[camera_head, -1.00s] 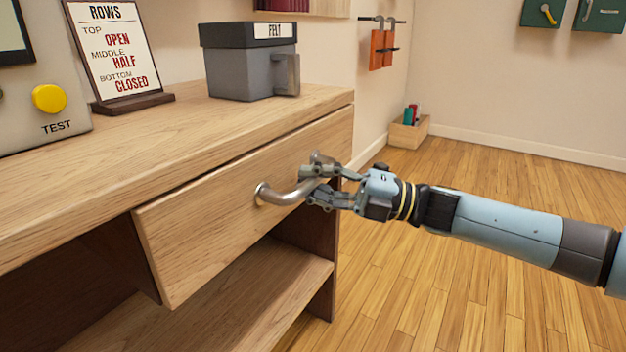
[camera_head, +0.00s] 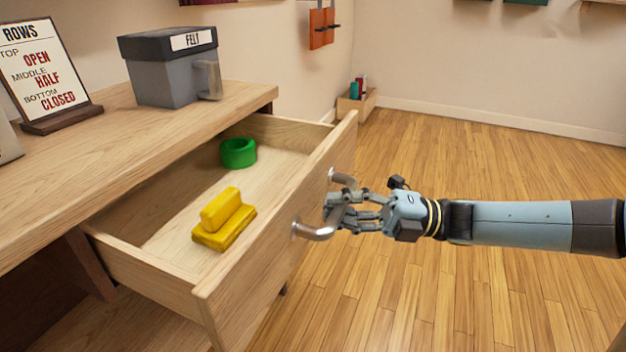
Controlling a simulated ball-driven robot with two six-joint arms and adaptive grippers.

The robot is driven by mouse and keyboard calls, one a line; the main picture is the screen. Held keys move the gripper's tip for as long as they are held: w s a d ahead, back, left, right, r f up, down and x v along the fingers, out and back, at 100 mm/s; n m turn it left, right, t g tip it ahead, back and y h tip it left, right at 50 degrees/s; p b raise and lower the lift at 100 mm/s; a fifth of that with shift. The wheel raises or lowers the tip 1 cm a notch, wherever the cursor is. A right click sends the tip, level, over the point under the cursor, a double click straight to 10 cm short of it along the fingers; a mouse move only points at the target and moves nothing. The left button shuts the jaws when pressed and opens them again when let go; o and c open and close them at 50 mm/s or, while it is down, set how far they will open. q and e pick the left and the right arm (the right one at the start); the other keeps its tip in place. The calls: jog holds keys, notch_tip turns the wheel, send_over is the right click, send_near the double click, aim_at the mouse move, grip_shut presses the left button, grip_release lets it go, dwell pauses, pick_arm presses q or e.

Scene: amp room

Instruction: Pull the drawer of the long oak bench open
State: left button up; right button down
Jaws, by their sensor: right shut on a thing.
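The long oak bench (camera_head: 95,150) runs along the left. Its drawer (camera_head: 265,240) stands well out from the bench, and its inside shows. A curved metal handle (camera_head: 315,232) is fixed to the drawer front. My right gripper (camera_head: 340,208) is shut on the handle, coming in from the right; its fingers hide the middle of the handle. Inside the drawer lie a green ring-shaped thing (camera_head: 238,153) towards the back and a yellow block-like thing (camera_head: 224,222) nearer the middle. My left gripper is not in view.
On the bench top stand a grey box marked FELT (camera_head: 170,75) and a ROWS sign (camera_head: 40,75). A small wooden crate (camera_head: 356,104) sits on the floor by the far wall. The wooden floor (camera_head: 470,300) in front of the drawer is clear.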

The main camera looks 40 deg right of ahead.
jog(key=shift+s+d+r, duration=0.15)
jog(key=shift+s+d, duration=0.05)
jog(key=shift+s, duration=0.2)
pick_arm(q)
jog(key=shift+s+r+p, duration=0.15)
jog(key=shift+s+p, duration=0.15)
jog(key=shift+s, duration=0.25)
pick_arm(e)
jog(key=shift+s+d, duration=0.2)
jog(key=shift+s, duration=0.3)
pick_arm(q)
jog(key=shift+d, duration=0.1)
pick_arm(e)
jog(key=c, duration=1.2)
grip_release()
jog(key=v, duration=1.2)
